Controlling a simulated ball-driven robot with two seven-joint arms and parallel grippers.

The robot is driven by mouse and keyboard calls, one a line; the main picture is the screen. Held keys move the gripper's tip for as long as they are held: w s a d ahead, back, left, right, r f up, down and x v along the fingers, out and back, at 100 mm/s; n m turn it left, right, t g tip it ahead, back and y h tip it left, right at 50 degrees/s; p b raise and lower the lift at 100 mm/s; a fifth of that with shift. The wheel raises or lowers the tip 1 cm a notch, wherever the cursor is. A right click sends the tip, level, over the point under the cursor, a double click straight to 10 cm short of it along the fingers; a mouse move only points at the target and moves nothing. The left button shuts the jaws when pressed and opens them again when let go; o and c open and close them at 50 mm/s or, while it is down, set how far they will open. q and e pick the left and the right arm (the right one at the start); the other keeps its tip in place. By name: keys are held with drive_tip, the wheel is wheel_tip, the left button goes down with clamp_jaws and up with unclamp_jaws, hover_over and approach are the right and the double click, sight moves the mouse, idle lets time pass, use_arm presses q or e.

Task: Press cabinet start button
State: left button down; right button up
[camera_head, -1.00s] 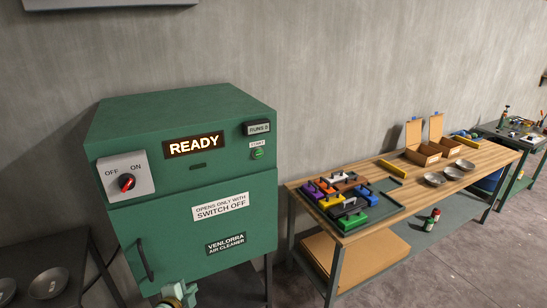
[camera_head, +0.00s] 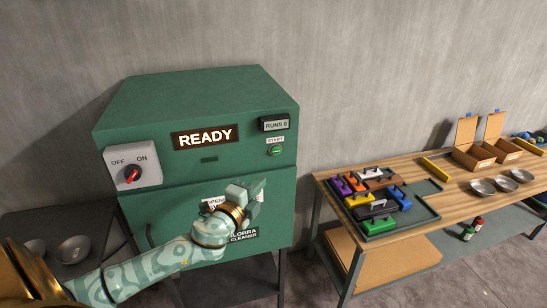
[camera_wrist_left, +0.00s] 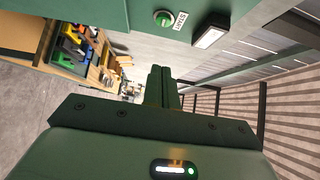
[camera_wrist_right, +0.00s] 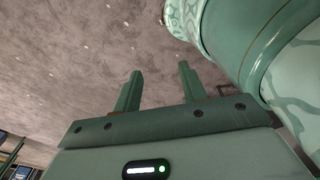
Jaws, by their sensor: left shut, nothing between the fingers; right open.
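The green cabinet (camera_head: 200,115) stands against the wall, with its display lit "READY" and its red OFF/ON knob (camera_head: 132,174) at the left of the front. The small green start button (camera_head: 275,151) is at the upper right under a START label. It also shows in the left wrist view (camera_wrist_left: 163,18), above the fingertips. My left gripper (camera_head: 255,187) is shut and empty in front of the cabinet door, below the button and apart from it. It hides part of the door labels. My right gripper (camera_wrist_right: 157,82) is open and empty, above the floor.
To the right, a wooden bench (camera_head: 450,208) holds a tray of coloured blocks (camera_head: 405,226), metal bowls (camera_head: 482,187) and open boxes (camera_head: 472,155). A dark table with bowls (camera_head: 75,249) stands at the left. The space before the start button is clear.

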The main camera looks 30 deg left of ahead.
use_arm(q)
drive_tip(key=p, duration=0.1)
approach(279, 151)
drive_tip(key=w+d, duration=0.3)
drive_tip(key=w, duration=0.1)
drive_tip(key=a, duration=0.1)
drive_tip(key=w+a, duration=0.2)
drive_tip(key=shift+a+r, duration=0.1)
drive_tip(key=shift+a, duration=0.15)
use_arm(e)
drive_tip(key=shift+w+d+r, duration=0.15)
drive_tip(key=shift+w+r, duration=0.45)
drive_tip(key=shift+f, duration=0.15)
